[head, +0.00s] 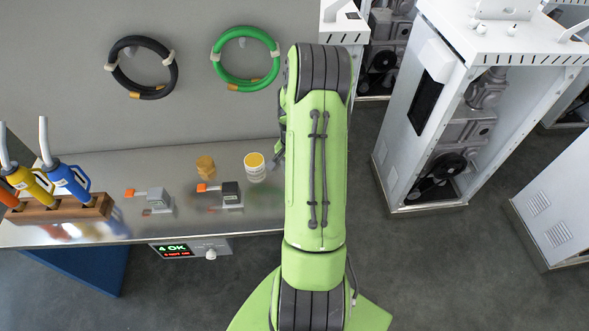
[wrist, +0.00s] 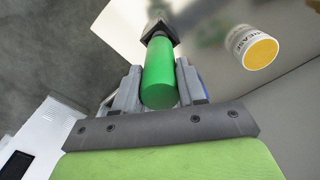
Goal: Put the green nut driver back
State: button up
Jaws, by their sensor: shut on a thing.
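My gripper (wrist: 158,75) is shut on the green nut driver, with one grey finger on each side of it. The nut driver's smooth green handle (wrist: 159,82) shows in the wrist view, its round end toward the camera. A dark grey angular piece (wrist: 160,29) shows beyond the handle's far end; I cannot tell whether it is part of the tool or something behind it. In the head view my arm hides the gripper and the nut driver. No place for the nut driver can be made out.
Black and green hoses hang above. White cabinets (head: 415,120) stand right, across open floor.

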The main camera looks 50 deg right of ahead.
jog(key=shift+f, duration=0.4)
jog(key=o, duration=1.2)
jog(key=shift+o, duration=0.2)
notch_tip(320, 180, up, 16)
jog(key=shift+a+p, duration=0.15)
jog(key=shift+p, duration=0.2)
jog(key=w+a+r+n+t+h, duration=0.1)
jog(key=a+r+n, duration=0.2)
jog(key=a+r, duration=0.35)
jog(key=w+a+r+n+t, duration=0.1)
jog(key=a+r+n, duration=0.25)
jog(key=a, duration=0.55)
jog(key=s+a+n+t, duration=0.1)
jog(key=s+a+n, duration=0.3)
jog(key=a, duration=0.3)
jog(key=s+a+r+n+t+y, duration=0.1)
jog(key=s+a+n+t, duration=0.1)
jog(key=s+a+n, duration=0.3)
jog(key=s+a, duration=0.1)
jog(key=a, duration=0.2)
jog(key=shift+s+r+t, duration=0.25)
jog(key=shift+s+t, duration=0.05)
jog(key=shift+s, duration=0.1)
